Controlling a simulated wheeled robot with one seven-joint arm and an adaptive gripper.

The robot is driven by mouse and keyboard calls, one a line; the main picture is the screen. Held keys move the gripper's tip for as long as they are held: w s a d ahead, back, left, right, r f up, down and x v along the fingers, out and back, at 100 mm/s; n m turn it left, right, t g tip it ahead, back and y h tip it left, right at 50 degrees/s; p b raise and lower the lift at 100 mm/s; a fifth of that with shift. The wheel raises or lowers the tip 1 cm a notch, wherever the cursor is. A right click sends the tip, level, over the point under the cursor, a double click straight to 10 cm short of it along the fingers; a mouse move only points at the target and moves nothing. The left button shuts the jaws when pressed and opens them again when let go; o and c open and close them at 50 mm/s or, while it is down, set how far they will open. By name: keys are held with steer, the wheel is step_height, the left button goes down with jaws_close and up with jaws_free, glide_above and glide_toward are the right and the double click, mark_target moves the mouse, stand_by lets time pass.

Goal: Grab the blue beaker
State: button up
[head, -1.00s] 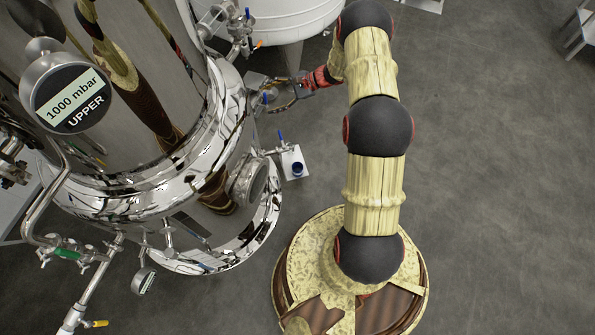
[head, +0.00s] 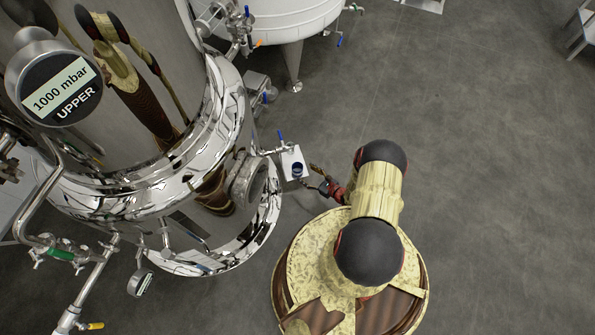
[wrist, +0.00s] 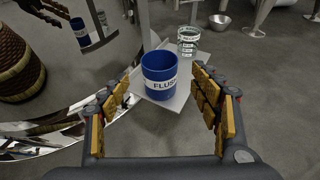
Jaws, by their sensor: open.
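The blue beaker (wrist: 160,77) stands upright on a small white shelf (wrist: 172,101) beside the shiny tank. It has a white label reading "FLUS", with the rest cut off. It also shows in the head view (head: 297,169) as a dark blue round shape on the white shelf (head: 290,153). My gripper (wrist: 166,98) is open, with its yellow-padded fingers apart and the beaker seen between them, a little ahead. In the head view my gripper (head: 318,180) is just right of the shelf.
A clear beaker (wrist: 188,42) with markings stands behind the blue one. The chrome tank (wrist: 75,90) is close on the left. A blue-handled valve (head: 281,138) sits above the shelf. The floor at right (head: 480,190) is clear.

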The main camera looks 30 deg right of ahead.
mark_target(301, 171)
steer(key=shift+f, duration=0.35)
steer(key=shift+w+a+f, duration=0.15)
steer(key=shift+w+f, duration=0.05)
steer(key=shift+w, duration=0.05)
steer(key=b+x, duration=0.3)
steer(key=x, duration=0.3)
steer(key=shift+w+a, duration=0.1)
steer(key=shift+w, duration=0.25)
steer(key=shift+r, duration=0.1)
steer(key=shift+c, duration=1.2)
steer(key=c, duration=1)
